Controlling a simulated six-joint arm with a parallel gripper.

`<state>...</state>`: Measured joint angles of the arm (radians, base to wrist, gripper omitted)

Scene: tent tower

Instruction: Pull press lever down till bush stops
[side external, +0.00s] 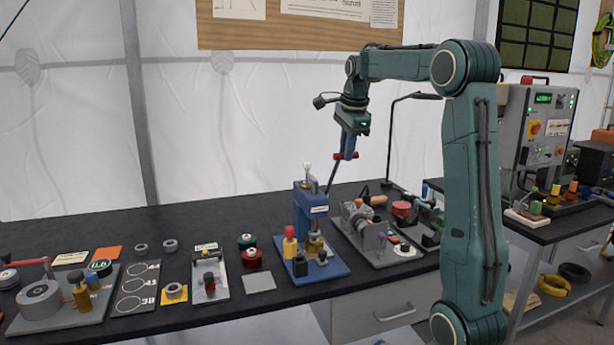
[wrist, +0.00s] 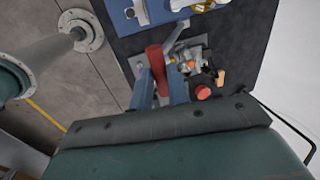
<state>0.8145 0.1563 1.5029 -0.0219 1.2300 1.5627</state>
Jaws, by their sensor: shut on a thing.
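The blue arbor press (side external: 308,212) stands on its blue base plate near the middle of the bench. Its dark lever (side external: 331,178) points up and slightly right, ending in a red grip (side external: 338,157). My gripper (side external: 347,152) is above and right of the press, with its fingers closed around the red grip. In the wrist view the red grip (wrist: 155,60) lies between the two blue fingers of my gripper (wrist: 159,78). A brass-coloured part (side external: 314,243) sits low under the press head. I cannot tell the bush apart there or see how deep it is.
A grey fixture with a machined part (side external: 362,222) stands right of the press. A yellow bottle with a red cap (side external: 290,243) is at the press's left. A thin lamp post (side external: 388,140) rises behind.

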